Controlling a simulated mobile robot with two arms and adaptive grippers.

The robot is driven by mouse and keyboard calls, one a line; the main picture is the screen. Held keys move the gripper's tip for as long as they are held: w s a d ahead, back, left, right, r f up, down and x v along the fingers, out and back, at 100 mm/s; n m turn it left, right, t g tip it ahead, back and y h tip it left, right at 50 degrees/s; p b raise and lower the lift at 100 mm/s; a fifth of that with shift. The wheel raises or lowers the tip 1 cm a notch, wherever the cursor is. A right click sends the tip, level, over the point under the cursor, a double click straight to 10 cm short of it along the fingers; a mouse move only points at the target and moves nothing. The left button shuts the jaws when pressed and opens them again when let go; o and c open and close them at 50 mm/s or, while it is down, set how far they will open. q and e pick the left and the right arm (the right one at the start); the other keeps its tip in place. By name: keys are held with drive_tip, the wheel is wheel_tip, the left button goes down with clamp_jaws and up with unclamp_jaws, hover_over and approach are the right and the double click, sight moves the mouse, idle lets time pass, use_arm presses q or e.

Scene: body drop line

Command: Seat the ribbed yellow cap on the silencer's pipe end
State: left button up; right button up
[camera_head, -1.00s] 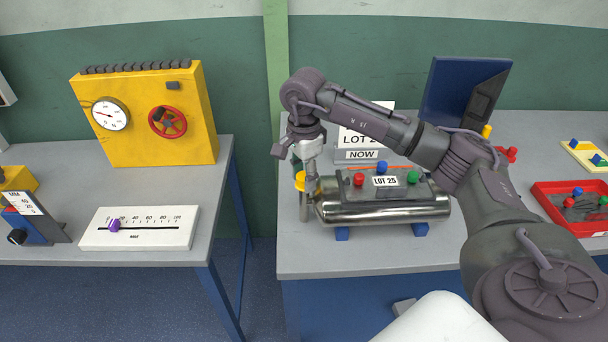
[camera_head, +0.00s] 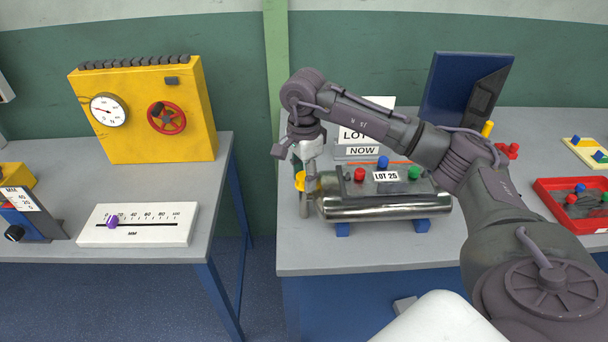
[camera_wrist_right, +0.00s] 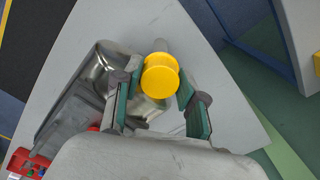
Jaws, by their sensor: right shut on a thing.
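The silencer (camera_head: 385,210) is a shiny metal canister lying on the right bench on blue supports. It also shows at the left in the wrist view (camera_wrist_right: 98,72). My right gripper (camera_head: 308,192) points down at its left end. It is shut on the yellow cap (camera_wrist_right: 160,76), which shows between the green-padded fingers in the wrist view. In the head view the fingers partly hide the cap (camera_head: 300,181). My left gripper is out of view.
A LOT 25 plate with red, blue and green knobs (camera_head: 360,174) is on the silencer. A sign (camera_head: 362,152) stands behind. A red tray (camera_head: 545,190) is at the right. A yellow gauge box (camera_head: 145,115) and a slider scale (camera_head: 138,225) are on the left bench, across a gap.

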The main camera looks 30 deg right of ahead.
sight(304, 176)
drive_tip(key=shift+f+b, duration=0.4)
drive_tip(key=shift+f, duration=0.1)
idle(0.4)
drive_tip(key=o, duration=0.8)
drive_tip(key=shift+r+p, duration=1.8)
drive_tip(key=shift+r, duration=1.25)
